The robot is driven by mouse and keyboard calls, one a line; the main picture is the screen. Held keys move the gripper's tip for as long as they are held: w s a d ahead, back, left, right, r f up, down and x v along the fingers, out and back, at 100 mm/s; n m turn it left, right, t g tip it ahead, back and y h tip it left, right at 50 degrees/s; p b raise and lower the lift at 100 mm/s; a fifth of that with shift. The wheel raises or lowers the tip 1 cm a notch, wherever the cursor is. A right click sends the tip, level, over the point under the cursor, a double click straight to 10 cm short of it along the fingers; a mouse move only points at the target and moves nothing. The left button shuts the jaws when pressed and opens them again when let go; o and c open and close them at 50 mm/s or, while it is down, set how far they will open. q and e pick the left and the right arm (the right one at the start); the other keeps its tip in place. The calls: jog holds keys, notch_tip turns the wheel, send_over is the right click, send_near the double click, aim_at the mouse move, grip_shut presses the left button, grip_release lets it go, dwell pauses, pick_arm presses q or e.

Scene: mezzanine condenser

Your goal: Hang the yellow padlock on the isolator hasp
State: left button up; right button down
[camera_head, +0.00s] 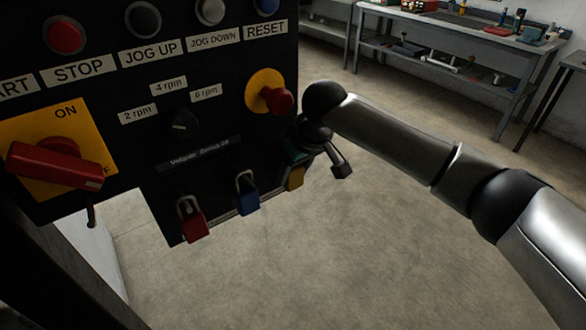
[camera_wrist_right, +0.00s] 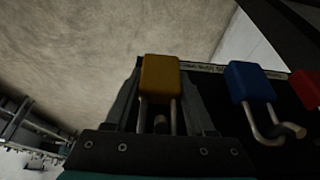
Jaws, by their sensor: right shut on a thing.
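The yellow padlock (camera_head: 295,178) is at the right end of the row of padlocks, low on the dark panel, partly hidden by my gripper in the head view. My right gripper (camera_head: 305,160) is shut on it. In the right wrist view the yellow padlock (camera_wrist_right: 160,78) sits between my fingers (camera_wrist_right: 160,105), with a round peg end showing between its shackle legs. The isolator has a red handle (camera_head: 55,165) on a yellow plate (camera_head: 90,130) marked ON, at the left. A small metal piece (camera_head: 91,214) hangs below the plate; I cannot tell if it is the hasp. My left gripper is not in view.
A blue padlock (camera_head: 247,194) and a red padlock (camera_head: 191,220) hang left of the yellow one. A red mushroom button (camera_head: 277,99) sticks out above my gripper. A grey workbench (camera_head: 455,45) stands at the back right. The floor (camera_head: 300,260) below is clear.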

jog(key=shift+f, duration=0.2)
jog(key=shift+c, duration=1.2)
grip_release()
